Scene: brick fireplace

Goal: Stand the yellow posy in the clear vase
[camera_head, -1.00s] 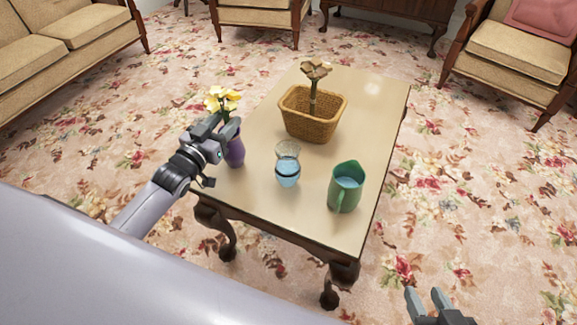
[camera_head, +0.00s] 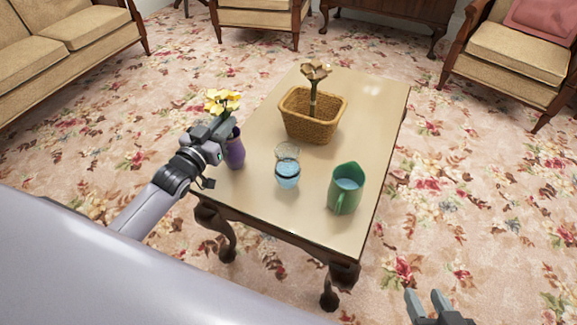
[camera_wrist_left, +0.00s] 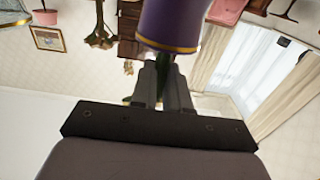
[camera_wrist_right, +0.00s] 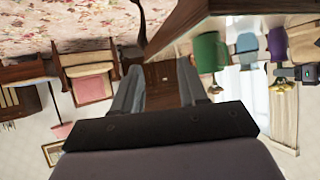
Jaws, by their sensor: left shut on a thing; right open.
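The yellow posy (camera_head: 222,102) stands at the left edge of the table, its blooms just above my left gripper (camera_head: 222,132). My left gripper is shut on its green stems (camera_wrist_left: 165,75). The purple vase (camera_head: 236,152) is right beside and below these fingers; its gold rim shows close to them in the left wrist view (camera_wrist_left: 168,46). The stems meet that rim, and their lower ends are hidden. The clear vase (camera_head: 288,175), with bluish water in it, stands upright to the right of the purple vase. My right gripper (camera_head: 428,298) is open and empty, low at the right.
A green jug (camera_head: 345,187) with water stands right of the clear vase. A wicker basket (camera_head: 312,122) holding a brown dried flower (camera_head: 316,72) stands farther back. The tabletop (camera_head: 375,110) is bare along its right side and back. Armchairs and a sofa stand well away.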

